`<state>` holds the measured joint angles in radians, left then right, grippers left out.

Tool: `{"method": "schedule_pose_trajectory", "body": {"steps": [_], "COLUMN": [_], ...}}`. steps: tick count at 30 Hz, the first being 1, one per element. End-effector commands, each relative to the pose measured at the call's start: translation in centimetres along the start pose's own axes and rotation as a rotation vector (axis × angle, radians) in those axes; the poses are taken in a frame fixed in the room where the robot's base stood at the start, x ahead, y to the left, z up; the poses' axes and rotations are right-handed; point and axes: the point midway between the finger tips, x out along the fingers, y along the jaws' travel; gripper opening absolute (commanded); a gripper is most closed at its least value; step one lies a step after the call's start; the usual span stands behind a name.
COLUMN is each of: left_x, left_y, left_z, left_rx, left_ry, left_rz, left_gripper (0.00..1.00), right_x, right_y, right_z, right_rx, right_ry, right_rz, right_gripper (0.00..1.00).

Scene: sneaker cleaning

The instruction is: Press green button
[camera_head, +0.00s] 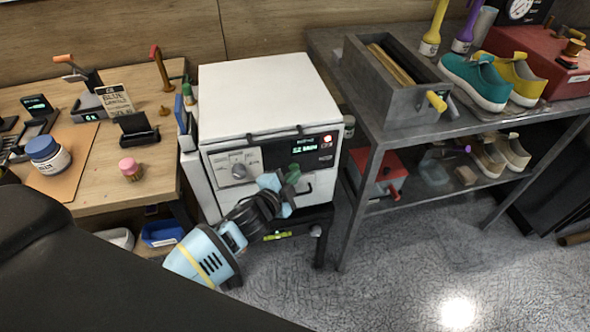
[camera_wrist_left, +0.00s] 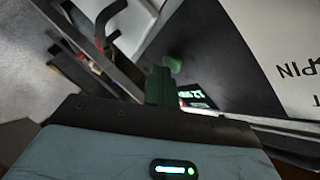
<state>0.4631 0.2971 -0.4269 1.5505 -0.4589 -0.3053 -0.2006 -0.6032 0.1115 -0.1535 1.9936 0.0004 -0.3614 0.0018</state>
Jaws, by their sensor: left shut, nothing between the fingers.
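The white box-shaped machine (camera_head: 266,93) has a front panel with a dial and a lit display (camera_head: 304,149). In the left wrist view, a round green button (camera_wrist_left: 174,63) sticks out from the dark panel beside the lit display (camera_wrist_left: 194,97). My left gripper (camera_head: 292,175) is shut and empty, in front of the panel just below the display. Its dark green fingers also show in the left wrist view (camera_wrist_left: 159,86), with their tips close beside the button. I cannot tell whether they touch it. In the head view the gripper hides that part of the panel. My right gripper is out of view.
A wooden table (camera_head: 85,195) with small items stands to the left. A grey metal shelf (camera_head: 356,140) is close on the right, holding a grey box (camera_head: 400,100), teal shoes (camera_head: 478,80) and a red case (camera_head: 545,65). Open floor lies in front.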

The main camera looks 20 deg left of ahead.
Motion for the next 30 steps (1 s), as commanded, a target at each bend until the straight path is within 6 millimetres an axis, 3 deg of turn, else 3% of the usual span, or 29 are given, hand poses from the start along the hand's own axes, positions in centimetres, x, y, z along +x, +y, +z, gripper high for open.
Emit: {"method": "schedule_pose_trajectory", "body": {"steps": [30], "left_x": [-1.9], "left_y": [1.3], "left_z": [-1.4], "left_rx": [-0.001], "left_ry": [0.0], "left_rz": [0.0], "left_gripper": [0.0], "right_x": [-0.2], "right_y": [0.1], "right_z": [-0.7], "right_rx": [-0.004], "right_ry": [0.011], "right_rz": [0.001], "right_gripper": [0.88]}}
